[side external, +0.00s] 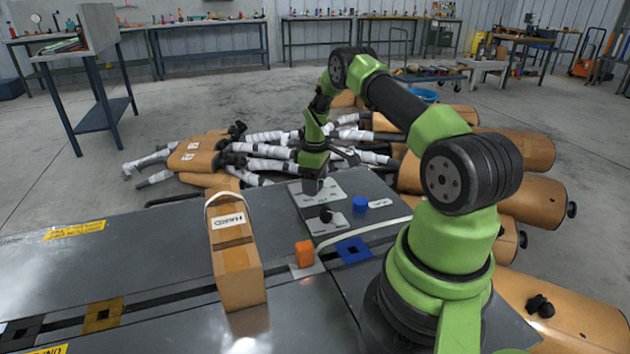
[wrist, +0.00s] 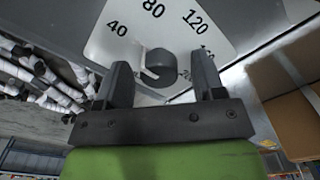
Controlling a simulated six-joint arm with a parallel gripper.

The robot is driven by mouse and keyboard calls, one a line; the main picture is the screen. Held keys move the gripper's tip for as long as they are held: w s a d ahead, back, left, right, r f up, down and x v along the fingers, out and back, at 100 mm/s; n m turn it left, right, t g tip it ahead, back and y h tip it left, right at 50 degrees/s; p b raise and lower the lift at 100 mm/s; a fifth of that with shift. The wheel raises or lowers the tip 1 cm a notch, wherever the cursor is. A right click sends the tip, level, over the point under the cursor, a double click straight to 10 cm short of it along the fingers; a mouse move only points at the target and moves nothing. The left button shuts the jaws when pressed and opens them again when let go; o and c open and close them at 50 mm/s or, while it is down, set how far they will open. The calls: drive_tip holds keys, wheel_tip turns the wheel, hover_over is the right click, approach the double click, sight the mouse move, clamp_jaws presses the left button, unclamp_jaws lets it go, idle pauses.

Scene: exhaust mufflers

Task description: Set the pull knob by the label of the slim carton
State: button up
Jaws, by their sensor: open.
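The slim carton (side external: 238,275) stands upright on the grey table, with a white label (side external: 228,222) that seems to read "HARD". My gripper (side external: 313,186) points down over a pale dial plate (side external: 335,183) at the back of a grey panel. In the wrist view its open fingers (wrist: 159,64) stand on either side of a dark round dial knob (wrist: 160,68) with a white pointer; 40, 80 and 120 are readable. Contact cannot be told. Nearer the front, a black knob (side external: 326,214) stands on a second pale plate (side external: 328,227), whose markings are too small to read.
A blue round button (side external: 360,203) sits right of the black knob. An orange block (side external: 304,253) and a blue square plate (side external: 354,250) lie in front of the panel. Several brown mufflers (side external: 540,205) and wrapped pipes crowd behind and right. The table's left is largely clear.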

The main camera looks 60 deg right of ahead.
drive_tip(key=c, duration=0.9)
